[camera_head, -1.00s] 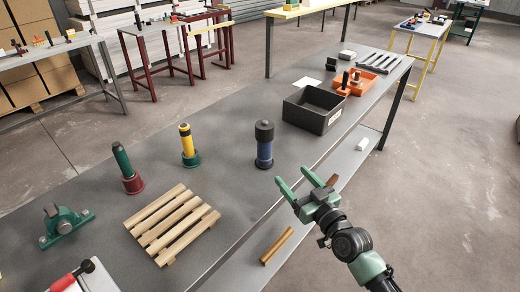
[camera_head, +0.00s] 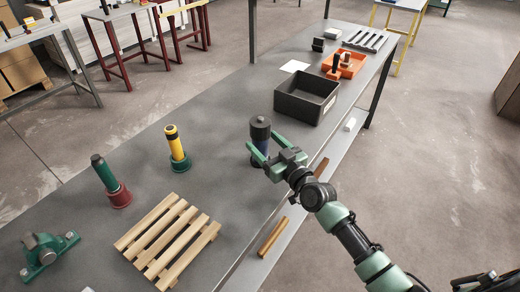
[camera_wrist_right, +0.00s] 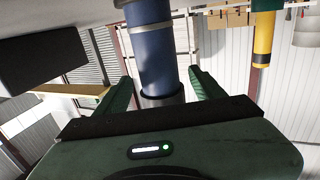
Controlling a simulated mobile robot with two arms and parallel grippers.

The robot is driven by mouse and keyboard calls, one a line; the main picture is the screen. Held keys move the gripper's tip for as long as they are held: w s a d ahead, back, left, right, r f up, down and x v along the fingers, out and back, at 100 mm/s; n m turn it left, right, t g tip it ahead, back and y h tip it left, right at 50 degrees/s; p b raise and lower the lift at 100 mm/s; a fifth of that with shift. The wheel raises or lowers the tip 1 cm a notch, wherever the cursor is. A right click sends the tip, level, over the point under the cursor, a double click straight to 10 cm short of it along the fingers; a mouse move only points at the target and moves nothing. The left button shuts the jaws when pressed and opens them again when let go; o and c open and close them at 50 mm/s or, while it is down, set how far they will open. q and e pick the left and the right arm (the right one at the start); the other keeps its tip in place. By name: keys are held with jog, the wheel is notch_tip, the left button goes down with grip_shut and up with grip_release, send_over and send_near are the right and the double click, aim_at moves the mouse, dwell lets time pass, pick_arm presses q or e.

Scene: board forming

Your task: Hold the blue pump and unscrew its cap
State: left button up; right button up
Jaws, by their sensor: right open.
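The blue pump (camera_head: 263,146) stands upright on the grey table, with its dark cap (camera_head: 260,124) on top. My right gripper (camera_head: 260,139) is open at the pump, with one finger on each side of its upper part. In the right wrist view the blue body (camera_wrist_right: 153,55) and the dark cap (camera_wrist_right: 160,98) show between the two spread fingers (camera_wrist_right: 162,88). I cannot tell whether either finger touches the pump. My left gripper is in neither view.
A black bin (camera_head: 303,98) stands behind the pump, with an orange tray (camera_head: 352,68) beyond it. A yellow pump (camera_head: 175,145), a green and red pump (camera_head: 106,175), a wooden pallet (camera_head: 165,240) and a green vise (camera_head: 45,255) are to the left on the table (camera_head: 215,125).

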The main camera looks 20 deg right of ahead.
jog(key=x, duration=0.2)
jog(key=shift+w, duration=0.4)
grip_shut()
jog(key=shift+r, duration=0.15)
